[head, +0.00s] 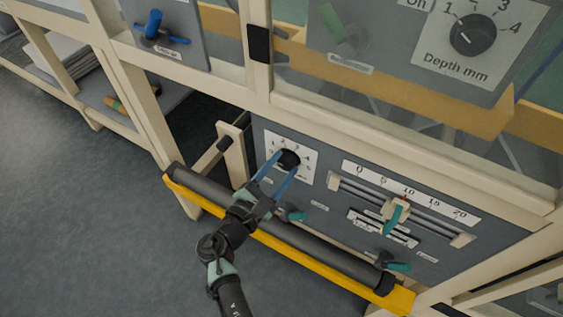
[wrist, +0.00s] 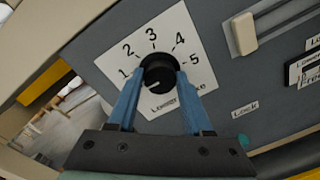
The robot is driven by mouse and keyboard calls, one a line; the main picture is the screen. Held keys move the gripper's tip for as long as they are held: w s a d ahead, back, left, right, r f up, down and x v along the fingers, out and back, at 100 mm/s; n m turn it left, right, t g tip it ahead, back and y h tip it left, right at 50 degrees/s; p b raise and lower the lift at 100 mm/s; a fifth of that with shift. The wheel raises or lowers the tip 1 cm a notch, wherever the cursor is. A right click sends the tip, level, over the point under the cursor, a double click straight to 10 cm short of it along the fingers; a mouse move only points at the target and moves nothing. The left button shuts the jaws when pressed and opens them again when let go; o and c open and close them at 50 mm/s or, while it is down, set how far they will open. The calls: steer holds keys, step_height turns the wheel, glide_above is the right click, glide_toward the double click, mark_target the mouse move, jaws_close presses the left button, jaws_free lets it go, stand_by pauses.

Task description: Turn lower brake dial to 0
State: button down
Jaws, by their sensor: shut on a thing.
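The lower brake dial is a round black knob (wrist: 158,73) on a white plate (wrist: 185,26) with numbers 1 to 5 showing. It also shows in the head view (head: 289,158), on the lower grey panel. A short white mark on the knob points down and left, below the 1. The 0 is not visible; the left finger covers part of that side. My gripper (wrist: 159,78) has its blue fingers shut on the knob, one on each side. In the head view my gripper (head: 285,162) reaches the knob from the front.
A dark roller (head: 310,245) and a yellow bar (head: 275,243) run below the panel, under my wrist. A slider with a scale (head: 396,209) and teal handles (head: 400,267) are to the right. A depth dial (head: 473,36) is above.

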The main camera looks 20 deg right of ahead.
steer(key=shift+n+p, duration=0.5)
steer(key=shift+n, duration=0.6)
steer(key=shift+c, duration=1.6)
jaws_free()
steer(key=p+v, duration=0.1)
steer(key=v, duration=1.2)
steer(key=shift+w, duration=0.1)
